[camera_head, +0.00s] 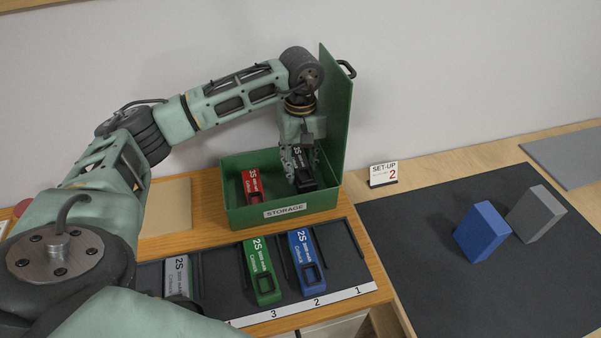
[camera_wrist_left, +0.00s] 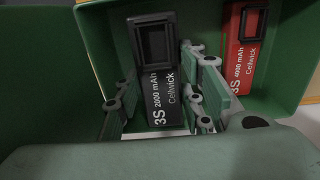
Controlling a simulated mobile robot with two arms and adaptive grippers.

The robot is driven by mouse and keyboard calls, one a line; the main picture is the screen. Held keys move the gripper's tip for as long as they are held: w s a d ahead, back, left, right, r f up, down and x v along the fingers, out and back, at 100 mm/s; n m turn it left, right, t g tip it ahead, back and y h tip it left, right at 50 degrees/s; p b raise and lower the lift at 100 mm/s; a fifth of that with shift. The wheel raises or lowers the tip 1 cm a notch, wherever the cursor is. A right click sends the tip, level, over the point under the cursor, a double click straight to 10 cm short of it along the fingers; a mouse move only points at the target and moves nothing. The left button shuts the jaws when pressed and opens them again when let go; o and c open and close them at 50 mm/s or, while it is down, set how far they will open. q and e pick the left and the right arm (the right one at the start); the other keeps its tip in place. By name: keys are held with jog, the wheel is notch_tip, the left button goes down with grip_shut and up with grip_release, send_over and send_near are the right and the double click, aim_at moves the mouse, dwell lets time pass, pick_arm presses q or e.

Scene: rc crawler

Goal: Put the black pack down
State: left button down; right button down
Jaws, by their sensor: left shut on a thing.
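The black pack (camera_head: 325,174), marked 3S 2000 mAh, is in the right half of the green storage box (camera_head: 245,218). My left gripper (camera_head: 303,174) reaches down into the box from above and is shut on the black pack. In the left wrist view the black pack (camera_wrist_left: 157,85) lies between the fingers of the left gripper (camera_wrist_left: 165,105). A red 3S 4000 mAh pack (camera_head: 251,186) stands beside it in the box, apart from it. Whether the black pack touches the box floor is hidden. My right gripper is out of view.
The box's green lid (camera_head: 337,110) stands open at the right. In front, a dark rack (camera_head: 345,255) holds a grey pack (camera_head: 177,278), a green pack (camera_head: 262,270) and a blue pack (camera_head: 306,262); slot 1 is empty. Blue (camera_head: 482,232) and grey (camera_head: 536,213) blocks stand on the right mat.

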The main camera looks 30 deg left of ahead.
aim_at(301, 174)
pick_arm(q)
jog(key=shift+f, duration=0.7)
notch_tip(301, 174, down, 2)
jog(key=shift+f+p, duration=0.25)
jog(key=shift+p, duration=0.25)
jog(key=shift+f, duration=0.6)
jog(key=c, duration=1.2)
grip_release()
jog(key=shift+o, duration=0.2)
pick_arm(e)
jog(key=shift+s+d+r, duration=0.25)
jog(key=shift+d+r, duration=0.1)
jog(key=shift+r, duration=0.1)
